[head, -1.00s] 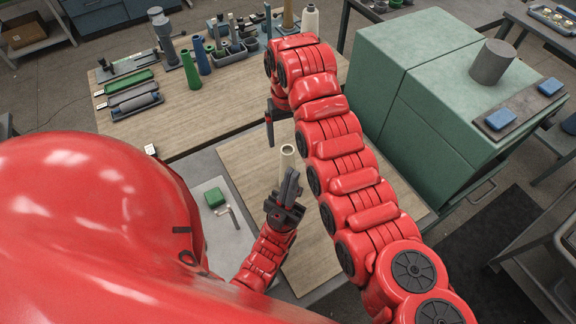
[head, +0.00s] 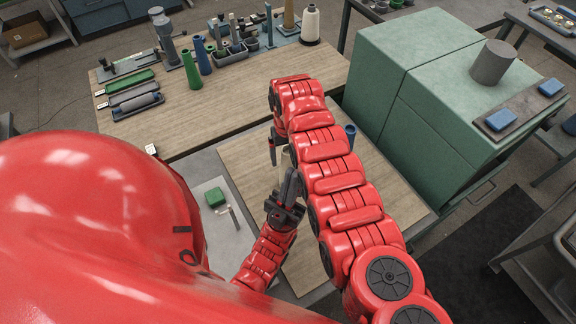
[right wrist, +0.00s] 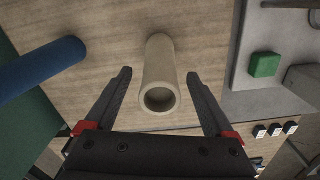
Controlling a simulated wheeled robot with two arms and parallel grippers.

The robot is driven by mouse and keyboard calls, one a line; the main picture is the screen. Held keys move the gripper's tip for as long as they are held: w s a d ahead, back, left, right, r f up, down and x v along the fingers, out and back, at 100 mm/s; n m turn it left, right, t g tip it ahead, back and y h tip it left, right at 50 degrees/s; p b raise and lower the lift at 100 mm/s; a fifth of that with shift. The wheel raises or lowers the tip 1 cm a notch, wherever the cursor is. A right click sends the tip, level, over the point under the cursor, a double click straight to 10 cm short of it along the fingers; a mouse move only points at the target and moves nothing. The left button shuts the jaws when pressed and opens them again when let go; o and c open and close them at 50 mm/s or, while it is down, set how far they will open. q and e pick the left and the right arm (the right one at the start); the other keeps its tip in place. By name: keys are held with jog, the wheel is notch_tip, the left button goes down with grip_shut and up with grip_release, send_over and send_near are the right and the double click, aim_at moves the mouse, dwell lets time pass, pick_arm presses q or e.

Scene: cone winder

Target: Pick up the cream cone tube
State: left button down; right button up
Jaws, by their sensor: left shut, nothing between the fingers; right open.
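The cream cone tube (right wrist: 160,72) shows in the right wrist view with its open end facing the camera. It lies between the two fingers of my right gripper (right wrist: 159,76), with a visible gap on each side in the picture. The right gripper is open. In the head view the tube (head: 284,158) stands on the wooden board and is mostly hidden by my arms. My left gripper (head: 290,182) is shut and empty, just in front of the tube in the head view.
A blue tube (right wrist: 38,66) stands to the right of my right arm in the head view (head: 350,132). A green block (head: 215,197) sits on the grey surface at left. Green cabinets (head: 430,90) stand at right. The back table (head: 215,105) holds several tubes.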

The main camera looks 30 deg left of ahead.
jog(key=shift+f, duration=0.45)
jog(key=shift+c, duration=0.2)
grip_shut()
